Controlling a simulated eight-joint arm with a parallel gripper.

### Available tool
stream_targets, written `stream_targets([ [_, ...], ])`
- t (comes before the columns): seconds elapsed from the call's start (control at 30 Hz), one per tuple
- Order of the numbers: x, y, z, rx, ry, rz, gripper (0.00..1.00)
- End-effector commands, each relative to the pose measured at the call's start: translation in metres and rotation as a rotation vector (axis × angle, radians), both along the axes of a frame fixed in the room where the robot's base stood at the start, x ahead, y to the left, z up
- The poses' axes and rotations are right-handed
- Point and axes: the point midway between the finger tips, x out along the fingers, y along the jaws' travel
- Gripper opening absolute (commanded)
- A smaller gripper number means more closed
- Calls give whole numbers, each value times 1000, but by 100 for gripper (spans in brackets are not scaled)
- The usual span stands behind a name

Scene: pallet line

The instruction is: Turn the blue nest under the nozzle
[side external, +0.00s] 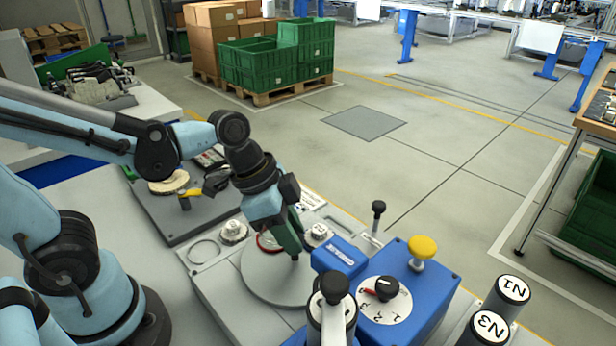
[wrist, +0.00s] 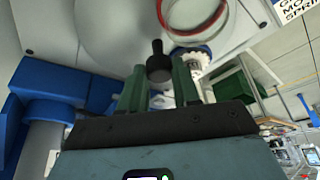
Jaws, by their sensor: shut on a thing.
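A grey round turntable (side external: 262,280) lies flat on the bench fixture; it also fills the upper middle of the wrist view (wrist: 110,35). My gripper (side external: 293,250) reaches down to its right side. In the wrist view, the green fingers of my gripper (wrist: 157,76) are shut on a black knob (wrist: 158,66) that stands up from the disc. A red-rimmed round nest (side external: 265,242) is partly hidden behind my gripper. A white round part with a blue edge (wrist: 200,58) shows beyond the fingers. A blue block (side external: 340,257) overhangs the disc's right side. I cannot make out a nozzle tip.
A blue box (side external: 425,290) with a numbered dial, red pointer and yellow knob (side external: 422,249) stands to the right. A black-topped post (side external: 378,215) rises behind the blue block. Cylinders marked N1 (side external: 513,289) and N3 (side external: 490,325) stand at front right. A grey plate (side external: 165,215) lies at left.

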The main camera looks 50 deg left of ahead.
Motion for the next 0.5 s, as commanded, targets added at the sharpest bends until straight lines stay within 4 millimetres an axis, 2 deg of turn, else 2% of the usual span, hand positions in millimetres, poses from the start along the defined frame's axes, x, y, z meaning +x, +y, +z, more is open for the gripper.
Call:
stream_targets([
  [0.5,0,0,0,0,2,-42,0],
])
